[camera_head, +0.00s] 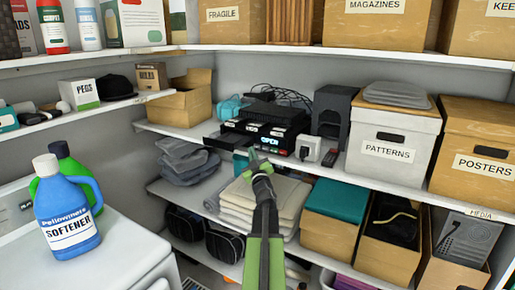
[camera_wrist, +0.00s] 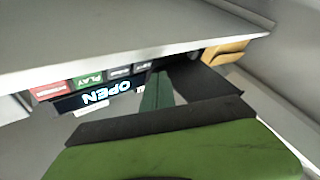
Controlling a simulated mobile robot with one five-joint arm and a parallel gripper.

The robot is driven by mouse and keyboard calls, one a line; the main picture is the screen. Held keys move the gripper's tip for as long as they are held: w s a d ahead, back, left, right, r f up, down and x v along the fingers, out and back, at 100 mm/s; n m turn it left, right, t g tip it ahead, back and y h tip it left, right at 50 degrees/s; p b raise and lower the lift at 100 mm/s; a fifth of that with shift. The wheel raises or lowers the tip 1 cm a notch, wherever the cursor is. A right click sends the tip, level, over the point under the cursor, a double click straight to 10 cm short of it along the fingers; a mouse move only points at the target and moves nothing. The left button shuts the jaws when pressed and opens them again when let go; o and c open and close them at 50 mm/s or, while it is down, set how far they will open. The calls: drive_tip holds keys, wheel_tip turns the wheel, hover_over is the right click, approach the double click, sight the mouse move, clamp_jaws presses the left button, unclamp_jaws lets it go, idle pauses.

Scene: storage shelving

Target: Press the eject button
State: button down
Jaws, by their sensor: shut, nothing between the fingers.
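The black media player (camera_head: 277,112) stands on the middle shelf in the head view. Its lit display reads OPEN, and a flat dark tray (camera_head: 226,141) juts out at its left. In the wrist view, which is upside down, the display (camera_wrist: 106,95) also reads OPEN. A row of labelled buttons holds a red one (camera_wrist: 50,90), a green PLAY button (camera_wrist: 88,80) and dark ones (camera_wrist: 118,73) whose labels I cannot read. My gripper (camera_head: 253,156) is shut and empty, its tip at the player's front. It covers part of the button row, so contact is unclear.
A white plug adapter (camera_head: 308,147) and a dark speaker-like box (camera_head: 332,110) stand right of the player. An open cardboard box (camera_head: 185,104) is to the left. Folded towels (camera_head: 235,199) lie on the shelf below. The upper shelf (camera_head: 340,55) overhangs.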

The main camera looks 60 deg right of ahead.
drive_tip(key=shift+a, duration=2.15)
